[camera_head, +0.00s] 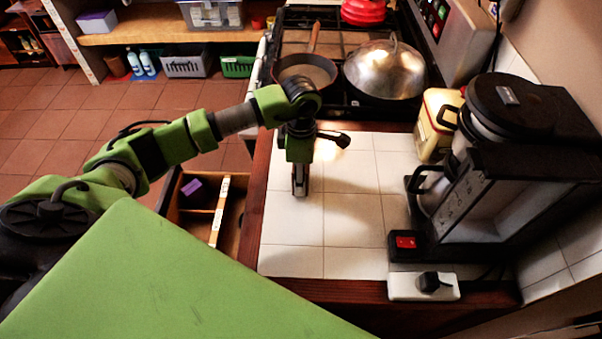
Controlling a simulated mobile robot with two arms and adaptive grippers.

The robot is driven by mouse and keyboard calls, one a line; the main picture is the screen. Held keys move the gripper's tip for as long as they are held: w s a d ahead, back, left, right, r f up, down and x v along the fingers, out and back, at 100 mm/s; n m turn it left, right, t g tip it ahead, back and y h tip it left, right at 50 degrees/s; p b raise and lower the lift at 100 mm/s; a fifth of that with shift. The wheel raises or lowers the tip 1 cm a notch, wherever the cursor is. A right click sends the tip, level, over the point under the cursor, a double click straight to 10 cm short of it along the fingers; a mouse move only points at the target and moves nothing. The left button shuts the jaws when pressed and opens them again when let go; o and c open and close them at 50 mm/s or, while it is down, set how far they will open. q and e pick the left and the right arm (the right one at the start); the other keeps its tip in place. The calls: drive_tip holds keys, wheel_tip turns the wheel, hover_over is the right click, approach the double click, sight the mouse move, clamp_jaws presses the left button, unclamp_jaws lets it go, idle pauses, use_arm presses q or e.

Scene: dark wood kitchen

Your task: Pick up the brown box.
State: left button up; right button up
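My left gripper (300,190) points down over the white tiled counter (352,222), near its left edge. Its fingers look close together from this angle, and I cannot tell whether they are open or shut. I see no box between them. I cannot make out a clearly brown box in this view. An open wooden drawer (232,205) below the counter's left edge holds a small purple object (192,188) and a pale strip; part of its inside is hidden by my green body. My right gripper is not in view.
A coffee machine (500,180) stands on the right, with a power strip (423,287) in front and a yellow canister (437,122) behind. A stove with a pan (305,72) and a domed metal lid (385,70) is at the back. The counter's middle is clear.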

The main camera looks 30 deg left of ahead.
use_arm(q)
drive_tip(key=shift+r, duration=0.15)
drive_tip(key=shift+r+b, duration=0.25)
drive_tip(key=shift+b, duration=0.15)
wheel_tip(320, 180, up, 2)
drive_tip(key=shift+w+r+b, duration=0.1)
drive_tip(key=shift+b, duration=0.85)
drive_tip(key=s+a+r+b, duration=0.2)
drive_tip(key=s+r, duration=0.3)
drive_tip(key=s, duration=0.1)
drive_tip(key=s+a+r+b, duration=0.2)
drive_tip(key=s+r, duration=0.3)
drive_tip(key=s, duration=0.2)
drive_tip(key=shift+s+a+b, duration=0.15)
drive_tip(key=shift+a+b, duration=0.15)
drive_tip(key=shift+a, duration=0.1)
